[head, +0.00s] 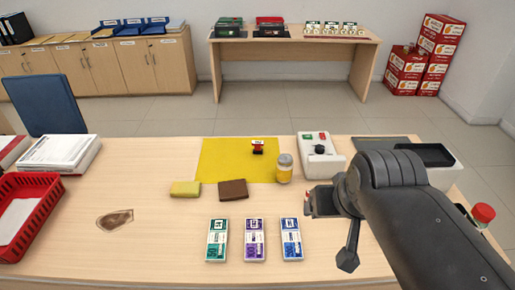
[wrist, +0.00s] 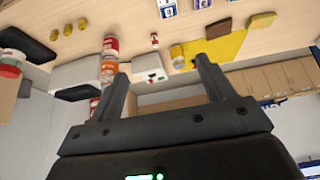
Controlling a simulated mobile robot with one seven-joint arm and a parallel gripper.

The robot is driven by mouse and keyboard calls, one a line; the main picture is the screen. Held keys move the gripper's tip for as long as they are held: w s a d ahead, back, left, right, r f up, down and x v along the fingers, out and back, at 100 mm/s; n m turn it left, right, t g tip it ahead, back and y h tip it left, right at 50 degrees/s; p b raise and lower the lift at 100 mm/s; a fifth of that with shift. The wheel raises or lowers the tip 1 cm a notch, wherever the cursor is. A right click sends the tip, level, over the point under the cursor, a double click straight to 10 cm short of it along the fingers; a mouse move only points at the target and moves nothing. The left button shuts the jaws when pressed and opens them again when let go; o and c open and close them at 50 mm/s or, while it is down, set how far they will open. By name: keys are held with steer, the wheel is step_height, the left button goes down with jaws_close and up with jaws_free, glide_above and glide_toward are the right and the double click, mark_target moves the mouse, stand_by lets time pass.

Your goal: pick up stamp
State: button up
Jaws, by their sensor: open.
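The stamp (head: 258,147), with a red top and dark base, stands on the yellow mat (head: 215,160) toward its right side. My gripper (head: 320,200) is to the right of the stamp and nearer the front, apart from it; the arm hides part of it in the head view. In the wrist view my gripper (wrist: 163,65) is open, with nothing between its fingers. The yellow mat (wrist: 228,47) shows there beyond the right finger; I cannot make out the stamp clearly.
A jar (head: 284,168) stands close to the stamp, and a white device (head: 318,150) is right of it. A yellow sponge (head: 185,188) and brown wallet (head: 233,190) lie in front of the mat. Banknote bundles (head: 254,240) lie nearer me. A red basket (head: 35,215) is left.

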steer(key=w+a+r, duration=0.1)
steer(key=w+r, duration=0.3)
steer(key=w, duration=1.2)
steer(key=m+g, duration=0.1)
glide_above(258, 142)
steer(key=s, duration=0.4)
step_height(258, 142, down, 27)
steer(key=x, duration=1.1)
steer(key=shift+w, duration=0.2)
steer(key=c, duration=1.1)
steer(key=shift+o, duration=0.2)
